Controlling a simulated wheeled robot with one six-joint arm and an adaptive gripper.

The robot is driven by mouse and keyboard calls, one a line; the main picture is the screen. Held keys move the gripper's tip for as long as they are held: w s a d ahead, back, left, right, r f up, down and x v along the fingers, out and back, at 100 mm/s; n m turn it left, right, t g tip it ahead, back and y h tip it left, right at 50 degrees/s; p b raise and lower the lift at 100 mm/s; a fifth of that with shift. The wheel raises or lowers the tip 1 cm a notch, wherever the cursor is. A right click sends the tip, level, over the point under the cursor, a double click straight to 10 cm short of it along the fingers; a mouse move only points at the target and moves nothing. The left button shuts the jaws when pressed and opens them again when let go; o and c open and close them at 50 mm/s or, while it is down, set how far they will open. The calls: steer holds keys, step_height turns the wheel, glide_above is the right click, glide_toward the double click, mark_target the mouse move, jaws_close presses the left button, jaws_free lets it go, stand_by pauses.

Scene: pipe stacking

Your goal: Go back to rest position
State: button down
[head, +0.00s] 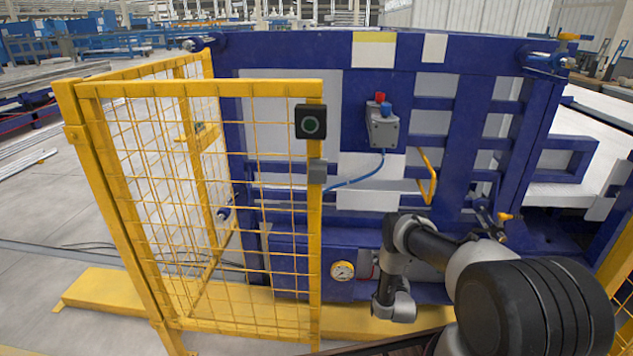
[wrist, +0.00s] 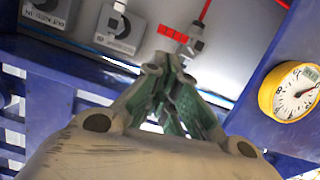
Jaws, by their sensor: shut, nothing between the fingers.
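My gripper (wrist: 172,85) shows in the wrist view, its greenish finger pads brought together with nothing seen between them. Behind the fingertips is a grey panel (wrist: 222,50) with labelled switches, a red part and a red line. A yellow-rimmed gauge (wrist: 292,90) is to the right of the fingers, apart from them. In the head view my arm is bent low in front of the blue machine (head: 350,50), and the fingers cannot be made out there.
A yellow mesh fence (head: 215,200) stands at the left, with a black button box (head: 311,122) on its post. A grey box (head: 382,128) with red and blue buttons and a yellow handle (head: 428,178) are on the machine above my arm. The floor at far left is mostly clear.

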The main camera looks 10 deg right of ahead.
steer(key=s+a+f+g+y, duration=0.2)
steer(key=s+f+g, duration=0.3)
steer(key=s, duration=0.2)
steer(key=s+a+f+g+y, duration=0.1)
steer(key=s+a+f+g, duration=0.2)
steer(key=s+f+g, duration=0.3)
steer(key=s+a+r+g+y, duration=0.1)
steer(key=s+a+r+g, duration=0.15)
steer(key=r, duration=1.35)
steer(key=s+a+r+g, duration=0.1)
steer(key=s+r+g, duration=0.15)
steer(key=r, duration=1.25)
steer(key=s+a+r+g+y, duration=0.1)
steer(key=s+r, duration=0.2)
steer(key=r, duration=1.3)
steer(key=s+a+r+t, duration=0.1)
steer(key=s+r+t, duration=0.1)
steer(key=s+r, duration=0.5)
steer(key=s+a+r+n+t, duration=0.1)
steer(key=s+r, duration=0.6)
steer(key=r, duration=0.8)
steer(key=s+a+r+n+t, duration=0.1)
steer(key=s+r+t, duration=0.2)
steer(key=s+r, duration=0.4)
step_height(320, 180, up, 4)
steer(key=shift+s+a+r+t+h, duration=0.2)
steer(key=shift+t+h, duration=0.1)
steer(key=shift+t, duration=0.1)
